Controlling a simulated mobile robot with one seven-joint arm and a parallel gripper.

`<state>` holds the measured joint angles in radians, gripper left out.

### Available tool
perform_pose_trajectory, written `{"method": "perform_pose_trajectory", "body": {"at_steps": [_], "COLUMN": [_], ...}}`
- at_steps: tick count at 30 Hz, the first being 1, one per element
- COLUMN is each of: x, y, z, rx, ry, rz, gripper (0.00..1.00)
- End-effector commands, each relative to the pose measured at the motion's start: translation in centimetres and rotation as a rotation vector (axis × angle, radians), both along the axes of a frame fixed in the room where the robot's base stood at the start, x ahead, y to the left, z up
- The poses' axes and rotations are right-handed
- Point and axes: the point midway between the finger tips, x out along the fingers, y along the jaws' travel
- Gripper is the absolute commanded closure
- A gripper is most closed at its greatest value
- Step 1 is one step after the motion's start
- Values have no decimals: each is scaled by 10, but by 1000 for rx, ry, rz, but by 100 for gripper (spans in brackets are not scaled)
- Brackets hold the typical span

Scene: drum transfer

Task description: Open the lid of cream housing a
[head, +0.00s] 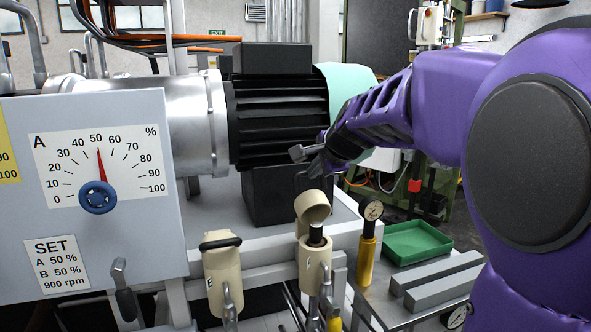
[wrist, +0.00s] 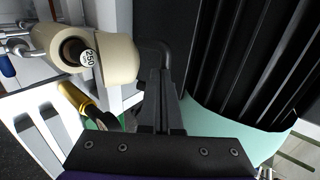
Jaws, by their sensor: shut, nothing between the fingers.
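Two cream housings stand on the front rail. The right housing (head: 312,265) has its round lid (head: 312,206) swung up, showing a dark cylindrical part (head: 316,234) inside. The left housing (head: 223,275) has its lid down, with a black handle (head: 222,242) across the top. I cannot read clearly which one is a. My gripper (head: 307,170) is shut and empty, just above and behind the raised lid. In the wrist view, my fingers (wrist: 161,88) are together beside the raised lid (wrist: 118,59) and its black loop handle (wrist: 160,50); contact is unclear. The dark part (wrist: 78,52) carries a 250 label.
A black finned motor (head: 275,115) stands close behind the housings. A yellow-bodied gauge (head: 367,240) stands just right of them. A green tray (head: 414,243) and grey bars (head: 440,282) lie further right. A dial panel (head: 95,240) fills the left.

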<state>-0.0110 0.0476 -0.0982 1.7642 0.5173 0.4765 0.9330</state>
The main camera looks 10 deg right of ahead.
Motion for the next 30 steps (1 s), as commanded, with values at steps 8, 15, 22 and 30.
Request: {"method": "perform_pose_trajectory", "body": {"at_steps": [8,15,22,30], "x": [0,25,57,64], "y": [0,5,12,13], "z": [0,10,7,4], "rx": [0,-1,1,1], "ry": [0,4,2,-1], "rz": [0,0,0,-1], "gripper": [100,100,100,100]}}
